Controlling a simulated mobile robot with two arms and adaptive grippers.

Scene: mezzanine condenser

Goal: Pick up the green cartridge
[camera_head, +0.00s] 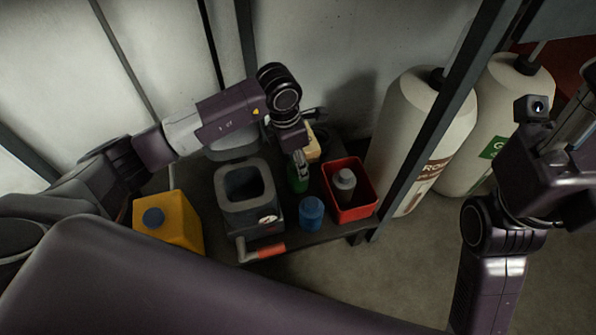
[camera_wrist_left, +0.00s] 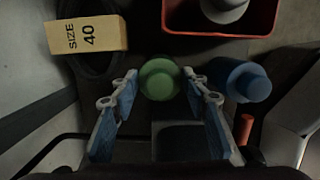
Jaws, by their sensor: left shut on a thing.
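The green cartridge (camera_head: 298,178) stands on the dark shelf between the grey bin and the red tray. In the left wrist view its round green top (camera_wrist_left: 159,80) shows between the fingertips. My left gripper (camera_head: 300,158) reaches down over it from above and is shut on it. In the left wrist view a finger of this gripper (camera_wrist_left: 160,90) lies on each side of the cartridge. The cartridge's lower part is hidden in the wrist view. My right arm is at the right edge of the head view, and its fingers (camera_head: 587,105) cannot be made out clearly.
Close by stand a blue cartridge (camera_head: 311,214), a red tray (camera_head: 372,197) holding a grey cartridge (camera_head: 344,181), a grey bin (camera_head: 246,205) and a yellow container (camera_head: 168,222). A box marked SIZE 40 (camera_wrist_left: 88,36) lies behind. Large cylinders (camera_head: 410,130) and a dark post stand right.

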